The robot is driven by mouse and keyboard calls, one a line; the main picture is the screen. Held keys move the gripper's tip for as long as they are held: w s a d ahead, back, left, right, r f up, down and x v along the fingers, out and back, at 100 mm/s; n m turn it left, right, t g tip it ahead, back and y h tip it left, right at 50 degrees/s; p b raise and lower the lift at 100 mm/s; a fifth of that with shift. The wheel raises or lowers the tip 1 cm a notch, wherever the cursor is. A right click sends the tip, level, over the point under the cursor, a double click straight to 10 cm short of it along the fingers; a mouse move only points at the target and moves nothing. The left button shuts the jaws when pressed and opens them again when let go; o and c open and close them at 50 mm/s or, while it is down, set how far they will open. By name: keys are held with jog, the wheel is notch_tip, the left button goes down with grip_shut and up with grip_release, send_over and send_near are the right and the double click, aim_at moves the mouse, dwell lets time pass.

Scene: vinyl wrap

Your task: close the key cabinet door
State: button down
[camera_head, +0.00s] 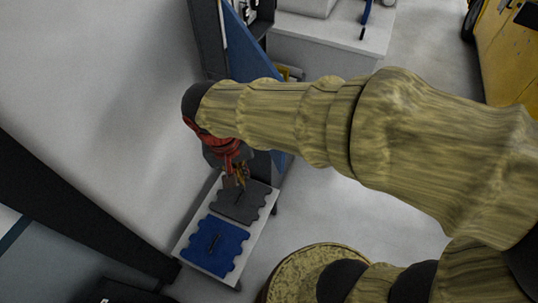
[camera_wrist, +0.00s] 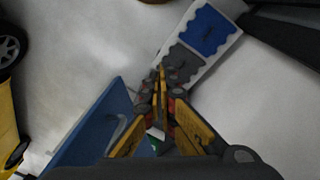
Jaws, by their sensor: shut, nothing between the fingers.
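The blue door panel (camera_head: 248,48) of the key cabinet stands open behind my arm, which hides its middle. In the wrist view the blue panel (camera_wrist: 85,140) is at the lower left, with a grey curved handle (camera_wrist: 116,130) on its face. My gripper (camera_head: 240,182) points down beyond the end of my arm, near the panel's lower part. In the wrist view my gripper (camera_wrist: 162,76) has its fingertips together with nothing between them, to the right of the panel. I cannot tell whether it touches the panel. The cabinet's inside is mostly hidden.
A white stand (camera_head: 183,247) with a grey pad (camera_head: 235,207) and a blue pad (camera_head: 214,246) is below my gripper. A white bench (camera_head: 325,35) stands behind, and a yellow vehicle (camera_head: 510,50) is at the upper right. The pale floor (camera_head: 355,220) between is clear.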

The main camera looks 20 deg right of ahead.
jog(key=w+r+m+h, duration=0.3)
jog(key=w+m, duration=0.1)
jog(key=m, duration=1.2)
jog(key=d+f+p, duration=0.2)
jog(key=d+f, duration=0.6)
jog(key=f, duration=0.1)
jog(key=shift+s+d+g, duration=0.15)
jog(key=shift+d+g, duration=0.1)
jog(key=shift+g, duration=0.15)
jog(key=shift+f, duration=0.1)
